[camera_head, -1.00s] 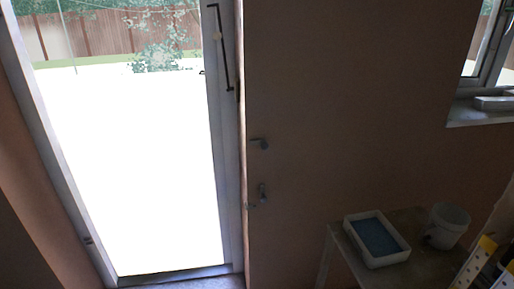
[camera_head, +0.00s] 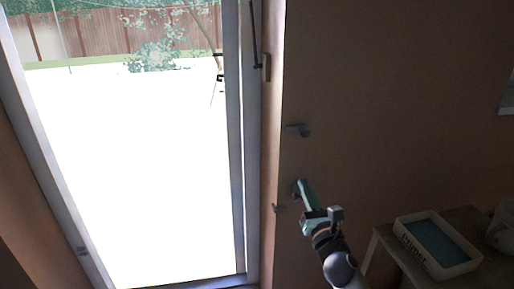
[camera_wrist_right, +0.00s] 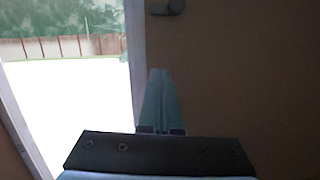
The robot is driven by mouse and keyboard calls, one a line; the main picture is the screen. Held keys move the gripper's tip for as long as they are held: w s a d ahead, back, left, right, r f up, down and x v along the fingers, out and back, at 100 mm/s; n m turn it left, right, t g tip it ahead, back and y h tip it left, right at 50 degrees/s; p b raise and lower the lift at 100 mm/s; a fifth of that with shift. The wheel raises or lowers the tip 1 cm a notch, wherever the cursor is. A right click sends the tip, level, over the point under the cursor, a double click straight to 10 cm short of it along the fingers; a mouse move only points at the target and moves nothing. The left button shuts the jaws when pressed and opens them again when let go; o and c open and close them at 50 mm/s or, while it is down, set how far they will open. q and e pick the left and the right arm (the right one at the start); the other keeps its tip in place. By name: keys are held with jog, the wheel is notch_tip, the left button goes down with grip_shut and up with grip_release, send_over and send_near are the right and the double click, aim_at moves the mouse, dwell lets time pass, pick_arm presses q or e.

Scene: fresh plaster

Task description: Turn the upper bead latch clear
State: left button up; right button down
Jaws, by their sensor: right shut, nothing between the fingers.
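The upper bead latch (camera_head: 299,130) is a small grey piece on the dark wall just right of the door frame, lying roughly level. It also shows at the top of the right wrist view (camera_wrist_right: 167,8). A lower latch (camera_head: 278,207) shows only in part below it, beside my arm. My right gripper (camera_head: 302,184) is shut and empty, its teal fingers pointing up, below the upper latch and apart from it in the picture. In the right wrist view its closed fingers (camera_wrist_right: 158,74) point toward the latch with a gap between. My left gripper is not in view.
A glazed door (camera_head: 130,170) with a pale frame stands at left, bright outside. A table (camera_head: 390,250) at lower right bears a white tray (camera_head: 465,268) with a blue inside and a partly cut-off bucket (camera_head: 503,228). The wall around the upper latch is clear.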

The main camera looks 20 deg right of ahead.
aim_at(298, 131)
jog(key=shift+n, duration=0.6)
jog(key=x, duration=0.3)
jog(key=r+x, duration=0.1)
jog(key=x, duration=0.6)
jog(key=shift+w+r+p, duration=0.25)
jog(key=shift+r+p, duration=0.05)
jog(key=shift+p, duration=0.05)
notch_tip(298, 131, up, 3)
jog(key=shift+w+r+p, duration=0.1)
jog(key=shift+r+p, duration=0.1)
jog(key=shift+p, duration=0.75)
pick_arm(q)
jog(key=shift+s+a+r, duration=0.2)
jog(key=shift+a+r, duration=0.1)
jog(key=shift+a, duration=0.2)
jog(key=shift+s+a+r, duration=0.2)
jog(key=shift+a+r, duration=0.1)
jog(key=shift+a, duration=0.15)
pick_arm(e)
jog(key=shift+r, duration=0.25)
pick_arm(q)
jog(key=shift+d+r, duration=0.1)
pick_arm(e)
jog(key=shift+w+a+r+m+h, duration=0.1)
jog(key=shift+a+m+h, duration=0.1)
jog(key=shift+m, duration=0.25)
jog(key=shift+a+r+m+h, duration=0.1)
jog(key=shift+r+m+h, duration=0.1)
jog(key=shift+m, duration=0.25)
